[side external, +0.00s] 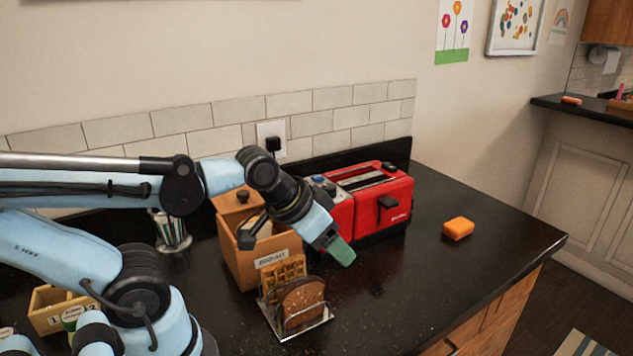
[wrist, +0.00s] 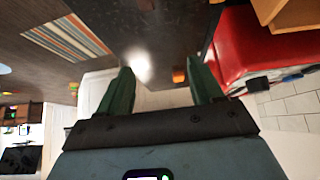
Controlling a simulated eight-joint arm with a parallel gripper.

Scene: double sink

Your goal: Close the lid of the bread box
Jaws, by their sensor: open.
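The wooden bread box (side external: 262,274), with a label on its front, stands on the black counter beside the red toaster. Its lid (side external: 236,204) with a dark knob is raised at the back, and the front of the box top looks open. Bread-like slices show inside, partly hidden by my arm. My gripper (side external: 342,250) is in front of the toaster, to the right of the box, with green fingers pointing down and right. In the wrist view my gripper (wrist: 163,84) has its fingers spread with nothing between them. A wooden piece (wrist: 292,14) shows at that view's upper right; I cannot tell which part it is.
The red toaster (side external: 385,207) is close behind my gripper. A rack with toast and a waffle (side external: 302,304) stands in front of the box. An orange block (side external: 458,228) lies on the right counter (side external: 500,247), which is otherwise clear.

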